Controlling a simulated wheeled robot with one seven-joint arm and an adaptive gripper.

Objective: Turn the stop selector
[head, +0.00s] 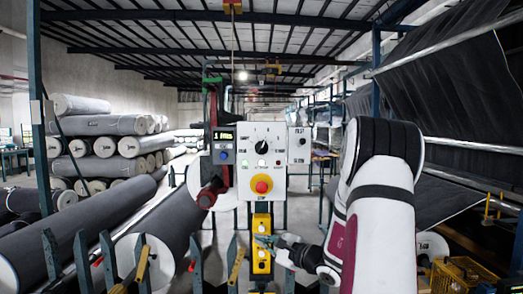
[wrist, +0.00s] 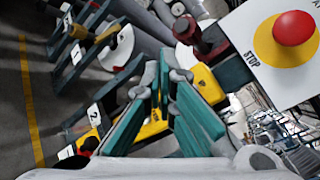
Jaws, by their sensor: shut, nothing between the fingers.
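A white control panel (head: 244,170) stands upright in the middle of the head view. A black rotary knob (head: 262,147) with labels around it sits on its upper part; the labels are too small to read surely. Below it is a red mushroom button (head: 262,186) on a yellow disc, marked STOP; it also shows at the upper right of the wrist view (wrist: 294,28). My gripper (head: 264,241) is below the panel, in front of a yellow button box, apart from the knob. Its teal fingers (wrist: 168,72) are shut and empty. The knob is outside the wrist view.
A smaller panel (head: 300,145) with FAST and SLOW labels adjoins on the right. The yellow box (head: 261,222) hangs below. A dark red handle (head: 209,193) juts out at left. Large grey rolls (head: 100,125) are stacked left; upright posts (head: 82,262) line the front.

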